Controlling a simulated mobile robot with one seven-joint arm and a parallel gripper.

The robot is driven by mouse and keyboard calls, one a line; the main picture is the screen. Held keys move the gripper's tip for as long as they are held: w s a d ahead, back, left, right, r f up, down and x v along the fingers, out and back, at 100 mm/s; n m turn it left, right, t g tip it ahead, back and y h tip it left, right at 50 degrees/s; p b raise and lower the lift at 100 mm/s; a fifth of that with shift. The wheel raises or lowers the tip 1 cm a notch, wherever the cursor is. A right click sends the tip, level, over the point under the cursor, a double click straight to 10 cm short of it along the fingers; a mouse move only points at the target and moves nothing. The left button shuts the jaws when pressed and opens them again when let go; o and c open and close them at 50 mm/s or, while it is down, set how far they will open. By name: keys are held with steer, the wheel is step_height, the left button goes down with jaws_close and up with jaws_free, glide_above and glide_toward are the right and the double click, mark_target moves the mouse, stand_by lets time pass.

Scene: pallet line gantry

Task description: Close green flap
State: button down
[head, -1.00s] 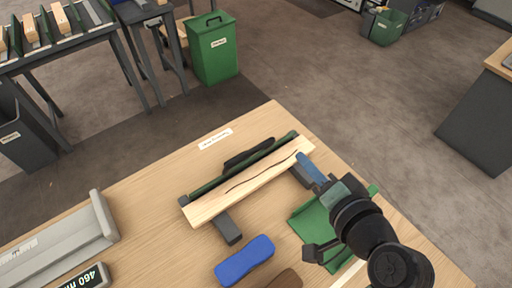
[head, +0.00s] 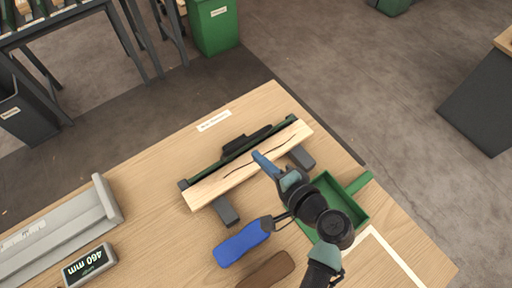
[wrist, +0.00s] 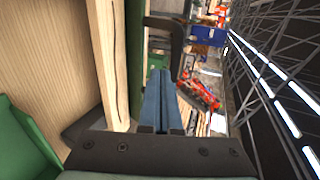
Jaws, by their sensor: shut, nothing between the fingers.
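The green flap (head: 212,172) is a long narrow strip along the far edge of a wooden plank (head: 215,188) on the bench. A black handle (head: 240,143) stands out on its far side. In the wrist view the green flap (wrist: 135,60) runs beside the plank (wrist: 108,50), and the black handle (wrist: 172,30) hooks out past it. My gripper (head: 260,158) is shut and empty, its blue fingers over the plank near its middle. In the wrist view the fingertips (wrist: 158,80) are close to the flap; I cannot tell whether they touch it.
Dark supports (head: 228,212) hold the plank. A green tray (head: 358,215) with a handle lies right of it, partly behind my arm. A blue block (head: 240,245) and a brown block (head: 265,270) lie in front. A grey rail (head: 60,232) and a display (head: 90,265) stand left.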

steer(key=shift+w+a+r, duration=0.25)
steer(key=shift+w+a, duration=0.35)
steer(key=shift+w, duration=0.25)
steer(key=shift+r+p, duration=0.1)
steer(key=shift+p, duration=0.3)
steer(key=shift+w+a+r+g+p, duration=0.2)
steer(key=shift+w+g+p, duration=0.1)
steer(key=shift+p, duration=0.35)
